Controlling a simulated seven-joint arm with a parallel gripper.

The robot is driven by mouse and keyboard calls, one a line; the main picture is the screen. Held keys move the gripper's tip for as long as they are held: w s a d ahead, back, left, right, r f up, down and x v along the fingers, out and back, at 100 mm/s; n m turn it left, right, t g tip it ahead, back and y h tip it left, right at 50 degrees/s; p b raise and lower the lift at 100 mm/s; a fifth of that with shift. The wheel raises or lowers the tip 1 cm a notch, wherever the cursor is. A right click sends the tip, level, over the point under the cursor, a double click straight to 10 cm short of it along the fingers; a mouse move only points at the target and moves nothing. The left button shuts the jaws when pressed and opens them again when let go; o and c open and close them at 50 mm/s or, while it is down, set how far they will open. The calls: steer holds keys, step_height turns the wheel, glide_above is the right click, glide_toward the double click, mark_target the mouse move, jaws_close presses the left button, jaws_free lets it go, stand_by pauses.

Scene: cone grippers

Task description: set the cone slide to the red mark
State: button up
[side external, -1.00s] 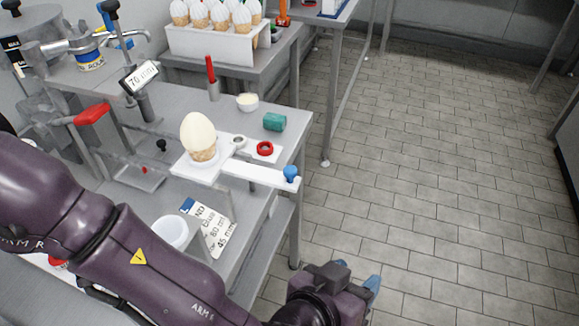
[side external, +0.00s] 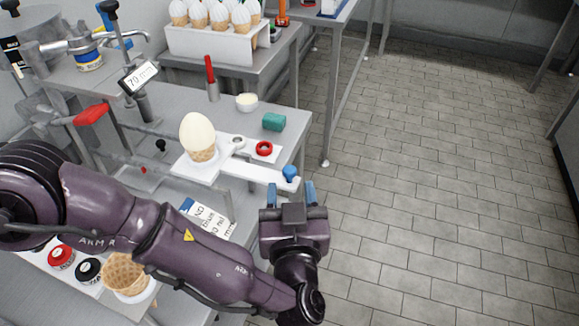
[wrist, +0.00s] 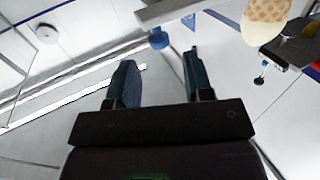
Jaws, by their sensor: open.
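The cone slide (side external: 262,175) is a white bar with a blue knob (side external: 289,173) at its right end. A waffle cone with a cream-coloured top (side external: 198,138) stands on its left part. My gripper (side external: 290,188) is open, its blue fingers pointing toward the knob from the near side. In the wrist view the knob (wrist: 158,38) lies just beyond the gap between the fingertips (wrist: 158,60), apart from them. A small red spot (side external: 143,170) shows left of the cone; which is the red mark I cannot tell.
A display reading about 70 mm (side external: 140,77) and a red-handled lever (side external: 91,114) stand at the left. A teal block (side external: 274,121) and small white bowl (side external: 246,102) sit behind the slide. My arm partly covers a label card (side external: 207,217). Open floor lies right.

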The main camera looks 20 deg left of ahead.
mark_target(290, 174)
steer(key=x, duration=0.5)
steer(key=shift+w+a, duration=0.1)
steer(key=shift+w, duration=0.3)
jaws_close()
